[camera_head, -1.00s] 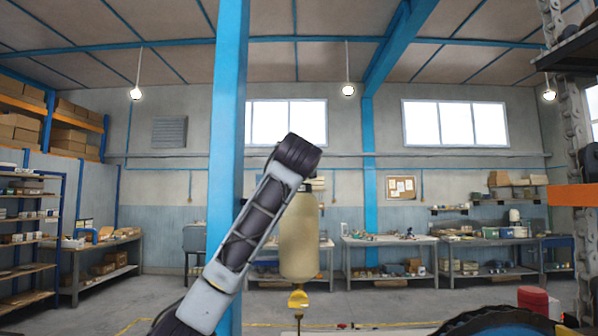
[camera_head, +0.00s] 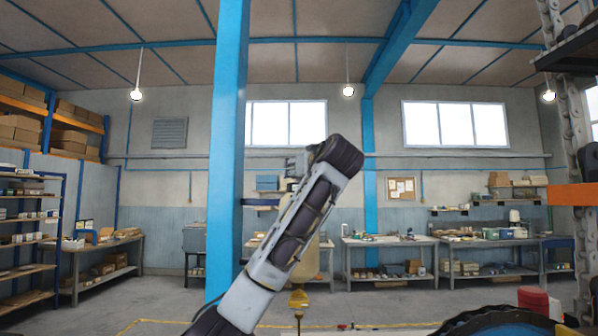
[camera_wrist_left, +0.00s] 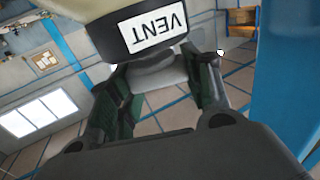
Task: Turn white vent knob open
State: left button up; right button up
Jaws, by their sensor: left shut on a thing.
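The white vent knob (camera_wrist_left: 160,72) shows in the left wrist view, just below a beige housing (camera_wrist_left: 85,30) with an upside-down "VENT" label (camera_wrist_left: 152,31). My left gripper (camera_wrist_left: 158,85) has one dark green finger on each side of the knob and is shut on it. The knob's exact turn cannot be told. In the head view my left arm rises in front of a tan tank (camera_head: 318,262) and hides much of it. The left gripper's fingers and the knob cannot be made out there. My right gripper is in neither view.
A blue post (camera_head: 228,140) stands left of my arm. A yellow fitting (camera_head: 298,299) sits under the tank. Workbenches (camera_head: 390,243) line the back wall. Dark machinery with an orange bar (camera_head: 572,195) stands at the right edge.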

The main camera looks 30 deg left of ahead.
pick_arm(q)
jog(key=shift+n+g+y, duration=0.8)
jog(key=shift+n+g, duration=0.4)
jog(key=shift+g, duration=0.5)
jog(key=shift+n+g+y, duration=0.8)
jog(key=shift+n+g, duration=0.4)
jog(key=shift+g, duration=0.8)
jog(key=shift+r+n+g, duration=0.15)
jog(key=shift+n+g, duration=0.75)
jog(key=shift+g, duration=0.35)
jog(key=shift+r+n+g, duration=0.15)
jog(key=shift+n+g, duration=0.75)
jog(key=shift+g, duration=0.35)
jog(key=shift+f+n+g, duration=0.1)
jog(key=shift+n+g, duration=0.3)
jog(key=shift+g, duration=0.2)
jog(key=shift+f, duration=0.25)
jog(key=o, duration=1)
jog(key=shift+d, duration=0.1)
jog(key=shift+o, duration=0.2)
